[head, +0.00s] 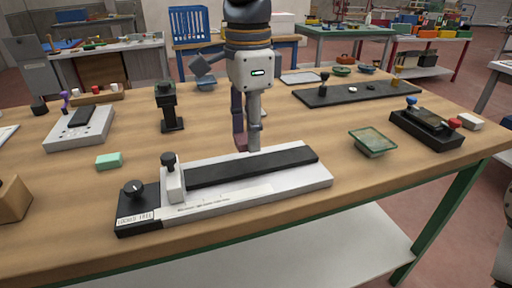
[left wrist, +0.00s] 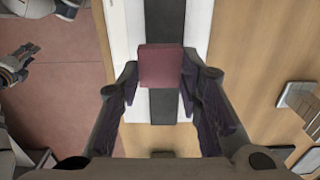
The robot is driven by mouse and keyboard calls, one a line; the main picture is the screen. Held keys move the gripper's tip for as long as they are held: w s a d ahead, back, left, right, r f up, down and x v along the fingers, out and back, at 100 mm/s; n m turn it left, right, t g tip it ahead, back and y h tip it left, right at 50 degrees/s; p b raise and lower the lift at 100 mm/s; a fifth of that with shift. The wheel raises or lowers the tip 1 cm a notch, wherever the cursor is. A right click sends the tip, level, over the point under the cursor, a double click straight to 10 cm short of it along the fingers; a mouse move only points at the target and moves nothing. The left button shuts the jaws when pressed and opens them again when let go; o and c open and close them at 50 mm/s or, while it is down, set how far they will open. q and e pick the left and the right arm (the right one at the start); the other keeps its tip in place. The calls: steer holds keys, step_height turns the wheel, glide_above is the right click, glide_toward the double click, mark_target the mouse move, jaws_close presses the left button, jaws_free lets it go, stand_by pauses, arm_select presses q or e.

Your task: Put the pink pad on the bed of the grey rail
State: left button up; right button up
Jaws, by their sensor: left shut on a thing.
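The pink pad (left wrist: 160,66) is a dull reddish block held between the fingers of my left gripper (left wrist: 160,80). In the head view the pad (head: 240,143) shows only in part beside the fingertips of my left gripper (head: 246,148), which points down. The grey rail (head: 258,191) is a long pale base with a black bed strip (head: 255,166) and a black knob at its left end. In the wrist view the pad lies over the black strip (left wrist: 163,20). It appears above the bed; the exact gap is unclear. A gripper, probably my right one (left wrist: 18,66), shows at the left edge.
A green block (head: 109,161) lies left of the rail. A black stand (head: 170,108) is behind it. A glass piece on a holder (head: 373,141) and a black fixture (head: 425,128) stand to the right. Bare wooden tabletop surrounds the rail.

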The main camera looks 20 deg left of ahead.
mark_target(255, 163)
arm_select(q)
steer(key=shift+w+d+f, duration=0.15)
steer(key=shift+w+f, duration=0.15)
steer(key=shift+f, duration=0.05)
steer(key=f, duration=0.4)
steer(key=shift+w+d, duration=0.2)
steer(key=shift+w, duration=0.2)
steer(key=shift+s, duration=0.1)
steer(key=o, duration=0.7)
steer(key=shift+f, duration=0.1)
step_height(255, 163, up, 12)
steer(key=shift+r+b, duration=0.2)
steer(key=shift+b, duration=0.2)
